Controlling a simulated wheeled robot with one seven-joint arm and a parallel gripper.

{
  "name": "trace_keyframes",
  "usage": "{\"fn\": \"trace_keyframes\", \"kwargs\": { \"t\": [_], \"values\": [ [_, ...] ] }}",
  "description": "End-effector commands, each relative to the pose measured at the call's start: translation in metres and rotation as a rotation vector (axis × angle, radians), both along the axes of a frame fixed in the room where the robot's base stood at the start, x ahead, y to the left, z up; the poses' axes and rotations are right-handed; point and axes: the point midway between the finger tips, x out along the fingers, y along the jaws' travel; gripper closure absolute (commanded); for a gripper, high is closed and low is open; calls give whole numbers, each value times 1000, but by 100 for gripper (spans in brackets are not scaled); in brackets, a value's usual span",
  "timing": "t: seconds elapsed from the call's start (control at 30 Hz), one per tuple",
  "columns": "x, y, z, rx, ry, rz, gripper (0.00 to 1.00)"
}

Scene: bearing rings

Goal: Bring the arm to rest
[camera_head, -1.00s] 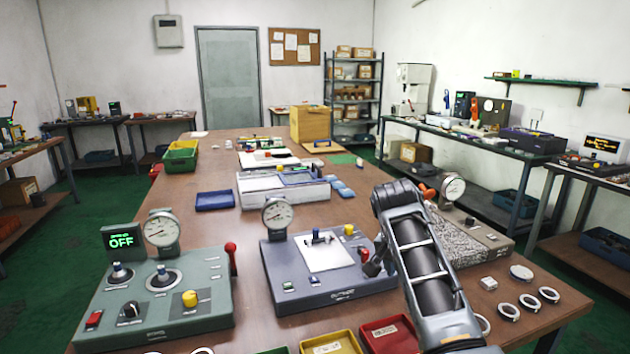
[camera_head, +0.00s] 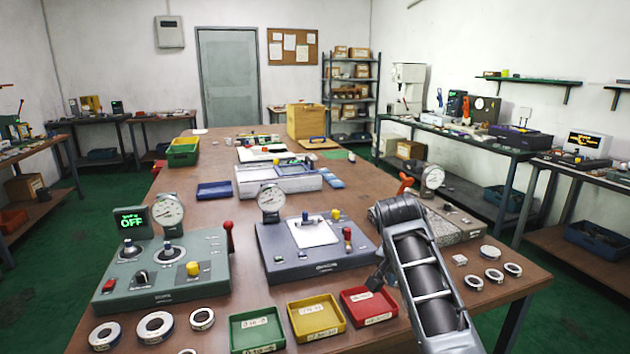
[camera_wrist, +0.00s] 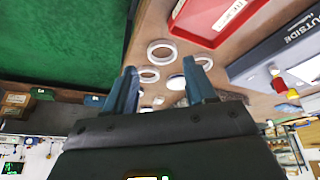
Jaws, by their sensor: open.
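My arm (camera_head: 425,275) stands at the right front of the table in the head view, bent, with its upper joint above the table's right part. In the wrist view my gripper (camera_wrist: 160,88) is open, with two blue-grey fingers spread apart and nothing between them. In the head view the gripper's fingers are mostly hidden behind the arm.
Green (camera_head: 257,330), yellow (camera_head: 316,318) and red (camera_head: 368,306) trays lie near the front edge. Rings lie at front left (camera_head: 155,327) and right (camera_head: 494,275). A green console (camera_head: 165,270) and a grey gauge console (camera_head: 315,250) stand behind the trays.

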Motion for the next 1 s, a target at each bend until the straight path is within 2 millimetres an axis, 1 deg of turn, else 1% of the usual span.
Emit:
{"fn": "trace_keyframes", "kwargs": {
  "t": [0.13, 0.33, 0.47, 0.57, 0.7, 0.77, 0.8, 0.87, 0.9, 0.97, 1.0],
  "values": [
    [-7, -3, -18, -2, -14, 21, 44],
    [-24, -7, -52, -5, -46, 66, 44],
    [-41, -11, -81, -9, -73, 105, 44],
    [-60, -14, -107, -12, -101, 142, 44],
    [-96, -18, -144, -18, -150, 207, 44],
    [-114, -20, -159, -22, -174, 235, 44],
    [-127, -21, -168, -24, -191, 255, 44],
    [-147, -23, -181, -27, -216, 283, 44],
    [-161, -24, -187, -30, -235, 301, 44],
    [-182, -25, -196, -35, -261, 329, 44],
    [-197, -25, -201, -37, -279, 345, 44]
  ]
}}
